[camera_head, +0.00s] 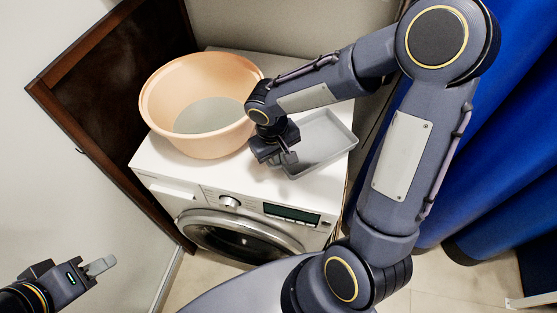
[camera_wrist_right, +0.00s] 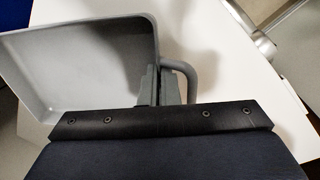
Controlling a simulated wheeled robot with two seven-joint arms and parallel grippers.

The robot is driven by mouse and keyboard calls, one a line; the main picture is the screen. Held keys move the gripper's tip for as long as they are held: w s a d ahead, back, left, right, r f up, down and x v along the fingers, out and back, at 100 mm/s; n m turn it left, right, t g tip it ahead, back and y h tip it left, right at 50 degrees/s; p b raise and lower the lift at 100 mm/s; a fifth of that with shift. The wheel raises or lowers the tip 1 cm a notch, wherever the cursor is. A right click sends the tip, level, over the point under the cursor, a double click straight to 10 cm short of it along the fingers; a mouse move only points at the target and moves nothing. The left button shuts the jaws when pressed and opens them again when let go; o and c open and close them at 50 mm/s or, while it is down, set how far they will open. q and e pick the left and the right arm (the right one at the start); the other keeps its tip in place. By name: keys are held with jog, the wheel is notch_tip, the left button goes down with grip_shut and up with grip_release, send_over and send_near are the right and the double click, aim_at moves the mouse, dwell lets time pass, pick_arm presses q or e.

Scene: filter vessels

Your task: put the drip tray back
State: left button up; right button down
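The drip tray (camera_head: 325,145) is a shallow grey rectangular tray over the right part of the white machine's top. I cannot tell whether it rests flat or is slightly raised. It also fills the upper left of the right wrist view (camera_wrist_right: 85,60), with a curved grey handle (camera_wrist_right: 190,78) at its side. My right gripper (camera_head: 284,158) is at the handle side of the tray. Its fingers (camera_wrist_right: 160,86) are close together there and look shut on the handle, though the contact is partly hidden. My left gripper (camera_head: 100,266) is low at the far left, away from the tray, with its finger gap unclear.
A peach basin (camera_head: 165,92) with greyish contents stands on the washing machine (camera_head: 160,160), left of the tray. A dark wooden panel (camera_head: 105,80) is at the left and a blue curtain (camera_head: 510,150) at the right. Some white top is clear in front of the basin.

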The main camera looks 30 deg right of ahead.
jog(key=shift+f, duration=0.9)
jog(key=shift+f, duration=0.1)
jog(key=shift+f+b, duration=0.15)
jog(key=shift+b, duration=0.2)
jog(key=c, duration=1.7)
grip_release()
notch_tip(320, 180, up, 11)
jog(key=a+p, duration=0.1)
jog(key=s+r+m+t+y, duration=0.1)
jog(key=s, duration=0.4)
jog(key=s+d+r+m+t+y, duration=0.1)
jog(key=s+r+t+y, duration=0.1)
jog(key=s, duration=0.3)
jog(key=s+r+t+y, duration=0.1)
jog(key=s+t+y, duration=0.1)
jog(key=s, duration=0.2)
jog(key=shift+s+d+r+m, duration=0.15)
jog(key=shift+s+d+m, duration=0.15)
jog(key=shift+s+m, duration=0.1)
